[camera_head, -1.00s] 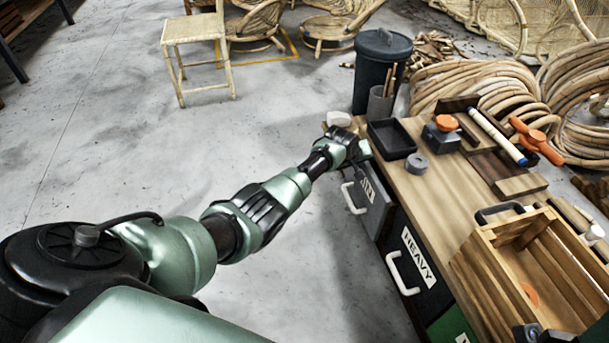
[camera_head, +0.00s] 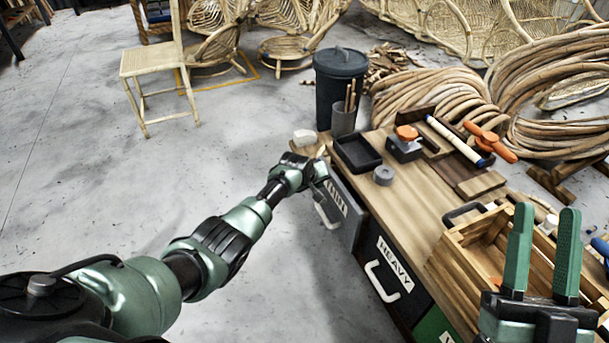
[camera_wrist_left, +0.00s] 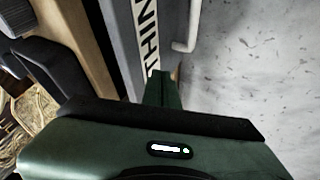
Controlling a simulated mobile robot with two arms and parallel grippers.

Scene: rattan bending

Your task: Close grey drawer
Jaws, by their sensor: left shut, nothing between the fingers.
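The grey drawer (camera_head: 346,222), labelled THIN with a white handle (camera_head: 326,214), is at the far end of the bench's left side. Its front stands out from the bench, so it looks partly open. My left gripper (camera_head: 323,172) is at the drawer's upper outer edge; its fingers are mostly hidden in the head view. In the left wrist view its dark green fingers (camera_wrist_left: 161,84) are shut and empty, close beside the THIN label (camera_wrist_left: 146,35); I cannot tell whether they touch the front. My right gripper (camera_head: 546,212) is open and empty, fingers pointing up in front of the wooden crate.
The bench top (camera_head: 408,205) holds a black tray (camera_head: 358,154), a grey tape roll (camera_head: 384,175), a wooden crate (camera_head: 450,262) and tools. A dark drawer (camera_head: 392,268) labelled HEAVY is nearer. A dark bin (camera_head: 340,90) stands behind.

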